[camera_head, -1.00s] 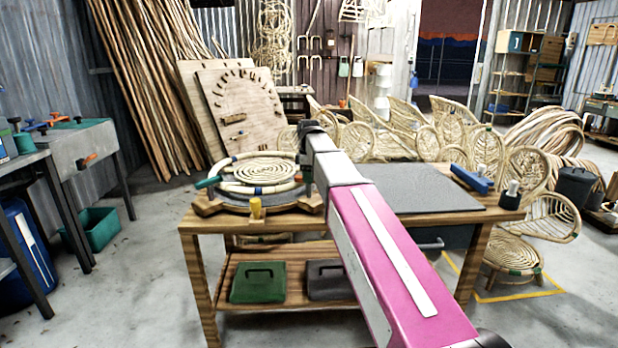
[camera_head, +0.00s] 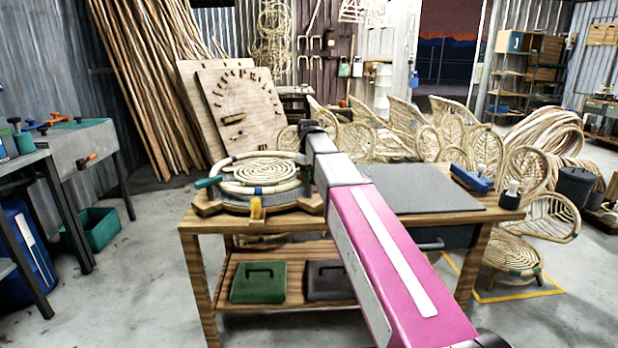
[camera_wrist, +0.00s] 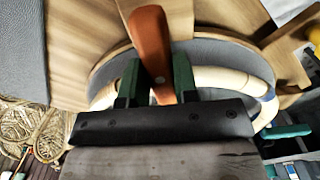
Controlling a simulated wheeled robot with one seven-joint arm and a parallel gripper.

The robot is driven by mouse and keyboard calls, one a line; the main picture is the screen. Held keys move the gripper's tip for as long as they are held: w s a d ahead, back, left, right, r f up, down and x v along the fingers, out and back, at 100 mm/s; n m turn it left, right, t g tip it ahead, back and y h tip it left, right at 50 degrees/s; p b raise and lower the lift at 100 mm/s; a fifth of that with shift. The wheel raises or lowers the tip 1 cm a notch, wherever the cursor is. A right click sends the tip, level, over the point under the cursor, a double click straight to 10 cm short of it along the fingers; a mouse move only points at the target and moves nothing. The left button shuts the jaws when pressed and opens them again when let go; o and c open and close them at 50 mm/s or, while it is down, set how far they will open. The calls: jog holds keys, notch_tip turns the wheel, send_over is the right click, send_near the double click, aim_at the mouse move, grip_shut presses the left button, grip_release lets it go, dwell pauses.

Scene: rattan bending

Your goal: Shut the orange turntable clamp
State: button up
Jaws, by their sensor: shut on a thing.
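In the head view the turntable (camera_head: 235,208) sits on the left part of the wooden bench, holding a rattan coil (camera_head: 262,171). My arm hides the clamp and most of my gripper there.
A green-handled clamp (camera_head: 208,182) is at the turntable's left, and a yellow knob (camera_head: 256,208) at its front. Boxes (camera_head: 258,282) stand on the lower shelf.

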dwell(0.3)
jog(key=o, duration=0.9)
notch_tip(320, 180, up, 11)
jog(key=shift+f, duration=0.1)
